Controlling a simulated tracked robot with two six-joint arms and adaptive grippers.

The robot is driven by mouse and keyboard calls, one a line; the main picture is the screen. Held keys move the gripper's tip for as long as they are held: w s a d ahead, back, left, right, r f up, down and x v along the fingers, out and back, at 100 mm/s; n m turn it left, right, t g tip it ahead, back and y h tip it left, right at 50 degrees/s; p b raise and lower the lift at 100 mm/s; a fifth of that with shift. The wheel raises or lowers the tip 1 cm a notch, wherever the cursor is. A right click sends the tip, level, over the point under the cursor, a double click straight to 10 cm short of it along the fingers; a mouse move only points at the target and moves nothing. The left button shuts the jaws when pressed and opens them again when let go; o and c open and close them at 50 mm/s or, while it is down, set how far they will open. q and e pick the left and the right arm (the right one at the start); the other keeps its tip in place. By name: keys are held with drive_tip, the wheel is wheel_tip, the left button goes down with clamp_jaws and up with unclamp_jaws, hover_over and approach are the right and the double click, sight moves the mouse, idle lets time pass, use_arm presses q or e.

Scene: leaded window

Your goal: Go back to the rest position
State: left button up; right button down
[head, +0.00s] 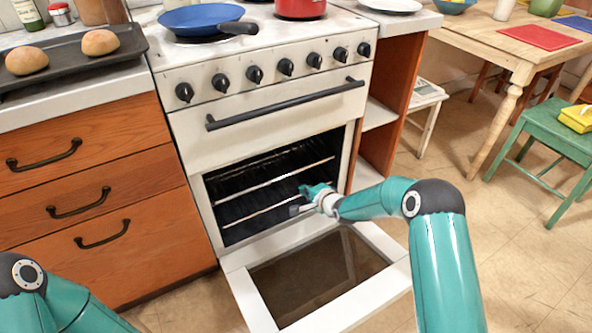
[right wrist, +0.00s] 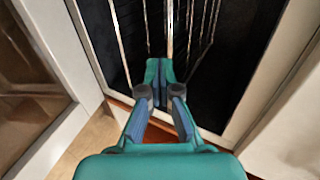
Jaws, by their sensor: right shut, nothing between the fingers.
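My right gripper (head: 312,198) is in front of the open oven (head: 275,182), at the right part of its opening and above the lowered door. In the right wrist view my right gripper (right wrist: 158,72) is shut with nothing between its fingers, pointing at the dark oven inside with its wire racks. The oven door (head: 388,246) hangs down open, its glass facing up. Part of my left arm shows at the bottom left of the head view. My left gripper is outside the picture.
A blue pan (head: 200,18) and a red pot (head: 300,7) stand on the stove top. A dark baking tray (head: 70,52) with two buns lies on the left counter. A wooden table (head: 480,32) and a green chair (head: 545,135) stand at the right. The floor between is clear.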

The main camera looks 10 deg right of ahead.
drive_tip(key=s+a+f+n+g, duration=0.1)
drive_tip(key=s+f+g, duration=0.15)
drive_tip(key=s, duration=0.35)
drive_tip(key=s+a+f+g, duration=0.1)
drive_tip(key=s+a+f, duration=0.1)
drive_tip(key=s+f, duration=0.35)
drive_tip(key=s+a+f+n+g, duration=0.1)
drive_tip(key=s+f+g, duration=0.1)
drive_tip(key=s, duration=0.5)
drive_tip(key=s+a+f+n+g, duration=0.1)
drive_tip(key=s+a+n+g, duration=0.3)
drive_tip(key=s, duration=0.8)
drive_tip(key=s+d+f+n+g, duration=0.1)
drive_tip(key=s+n+g, duration=0.1)
drive_tip(key=s+n, duration=0.75)
use_arm(q)
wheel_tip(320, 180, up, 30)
drive_tip(key=p, duration=2.9)
drive_tip(key=shift+p, duration=0.35)
use_arm(e)
wheel_tip(320, 180, up, 30)
drive_tip(key=s+m, duration=0.2)
drive_tip(key=shift+a+y, duration=0.25)
drive_tip(key=shift+y, duration=0.15)
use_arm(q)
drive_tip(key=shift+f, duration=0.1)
use_arm(e)
drive_tip(key=shift+s+f+m+t, duration=0.1)
drive_tip(key=shift+f+m+t, duration=0.1)
drive_tip(key=shift+m+t, duration=0.05)
